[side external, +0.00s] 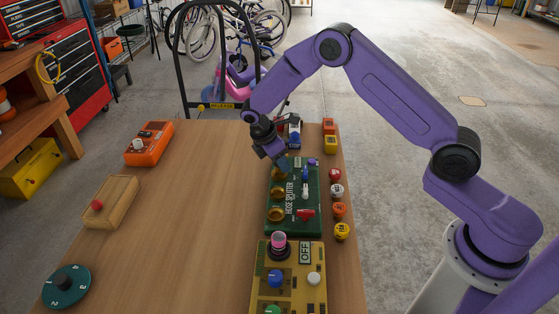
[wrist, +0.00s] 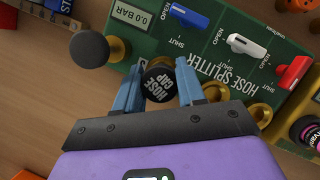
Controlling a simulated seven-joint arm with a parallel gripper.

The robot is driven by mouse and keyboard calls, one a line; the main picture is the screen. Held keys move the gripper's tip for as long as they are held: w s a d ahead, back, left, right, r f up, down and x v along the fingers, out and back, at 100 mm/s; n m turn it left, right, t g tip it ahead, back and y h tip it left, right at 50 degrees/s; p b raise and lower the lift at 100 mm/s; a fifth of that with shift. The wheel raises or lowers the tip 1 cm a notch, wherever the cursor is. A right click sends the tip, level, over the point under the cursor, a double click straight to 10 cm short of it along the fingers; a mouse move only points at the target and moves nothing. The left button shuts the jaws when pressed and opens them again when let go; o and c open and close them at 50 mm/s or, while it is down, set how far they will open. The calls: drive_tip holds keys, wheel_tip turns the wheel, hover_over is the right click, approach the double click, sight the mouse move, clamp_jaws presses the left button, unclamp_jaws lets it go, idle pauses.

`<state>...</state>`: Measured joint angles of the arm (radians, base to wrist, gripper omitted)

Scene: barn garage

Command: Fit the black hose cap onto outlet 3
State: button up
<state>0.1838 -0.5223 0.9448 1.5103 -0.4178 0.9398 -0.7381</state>
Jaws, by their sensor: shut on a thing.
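The green hose splitter (side external: 292,228) lies on the wooden table, with brass outlets along its left side and blue, white and red levers. My gripper (side external: 277,160) is over its far left end. In the wrist view, my gripper (wrist: 158,82) has its blue fingers shut on the black hose cap (wrist: 160,84), whose "HOSE CAP" lettering faces the camera. Brass outlets (wrist: 258,115) show right of the cap; a dark round knob (wrist: 88,50) stands left of it before a brass fitting. The cap hides what lies behind it. I cannot read outlet numbers or tell whether it touches an outlet.
A yellow panel (side external: 262,292) marked OFF, with a pink-topped cylinder (side external: 279,240), is at the near end. An orange device (side external: 150,143), a wooden button box (side external: 110,202) and a teal dial (side external: 67,287) stand left. The table between is clear.

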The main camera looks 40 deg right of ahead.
drive_tip(key=shift+f, duration=0.8)
idle(0.6)
drive_tip(key=shift+r, duration=0.8)
idle(0.5)
drive_tip(key=shift+f, duration=0.8)
idle(0.5)
drive_tip(key=o, duration=0.8)
drive_tip(key=shift+c, duration=0.2)
drive_tip(key=s+v, duration=0.1)
drive_tip(key=v, duration=1)
drive_tip(key=shift+w, duration=0.45)
drive_tip(key=shift+a, duration=0.1)
